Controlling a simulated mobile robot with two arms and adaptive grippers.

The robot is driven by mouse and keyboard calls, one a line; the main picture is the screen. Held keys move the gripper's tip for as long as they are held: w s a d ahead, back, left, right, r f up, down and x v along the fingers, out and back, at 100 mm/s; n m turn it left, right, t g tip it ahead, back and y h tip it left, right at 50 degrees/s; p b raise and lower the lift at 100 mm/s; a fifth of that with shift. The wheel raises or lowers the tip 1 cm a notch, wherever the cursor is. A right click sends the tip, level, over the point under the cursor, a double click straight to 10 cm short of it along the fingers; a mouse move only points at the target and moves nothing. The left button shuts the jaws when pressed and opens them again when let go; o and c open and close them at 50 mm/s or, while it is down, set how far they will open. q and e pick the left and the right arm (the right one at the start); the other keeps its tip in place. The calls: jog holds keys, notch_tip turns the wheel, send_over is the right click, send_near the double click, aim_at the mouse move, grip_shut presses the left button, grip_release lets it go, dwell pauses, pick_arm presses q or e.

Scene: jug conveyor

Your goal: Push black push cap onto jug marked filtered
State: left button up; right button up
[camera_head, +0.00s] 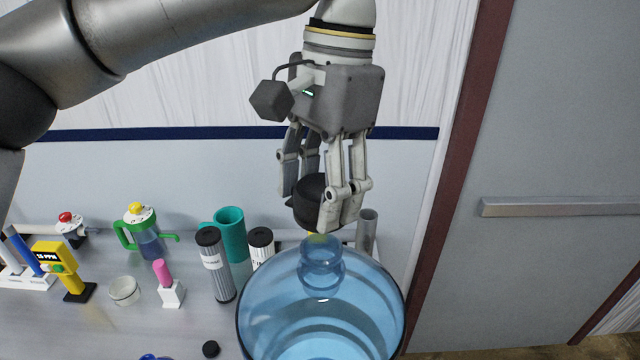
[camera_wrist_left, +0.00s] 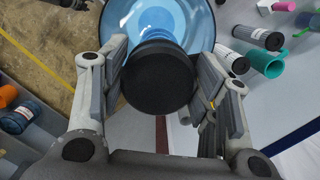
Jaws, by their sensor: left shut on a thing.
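The blue translucent jug (camera_head: 322,310) stands upright at the lower middle of the head view, with its narrow neck (camera_head: 321,262) at the top. I see no readable label on it. My left gripper (camera_head: 325,205) is shut on a black push cap (camera_head: 311,203) and holds it a little above the neck. In the left wrist view the cap (camera_wrist_left: 158,78) sits between the fingers and hides the jug's mouth; the jug's blue body (camera_wrist_left: 118,14) shows behind it. A gap between cap and neck shows in the head view. My right gripper is in no view.
A door with a bar (camera_head: 560,205) is at right.

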aim_at(319, 245)
pick_arm(q)
jog(key=f, duration=0.3)
jog(key=shift+w+b, duration=0.3)
jog(key=shift+b, duration=0.05)
jog(key=shift+s+f, duration=0.1)
jog(key=shift+f, duration=0.75)
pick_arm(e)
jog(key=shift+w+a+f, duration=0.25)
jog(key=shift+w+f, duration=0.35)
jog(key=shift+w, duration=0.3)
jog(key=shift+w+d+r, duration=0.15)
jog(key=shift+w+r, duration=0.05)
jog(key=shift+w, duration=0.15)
pick_arm(q)
jog(key=shift+f, duration=0.1)
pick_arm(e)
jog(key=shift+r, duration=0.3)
pick_arm(q)
jog(key=shift+f+p, duration=0.2)
jog(key=shift+p, duration=0.25)
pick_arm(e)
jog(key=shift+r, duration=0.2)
pick_arm(q)
jog(key=shift+f, duration=0.6)
jog(key=shift+f, duration=1.35)
jog(key=shift+c, duration=0.3)
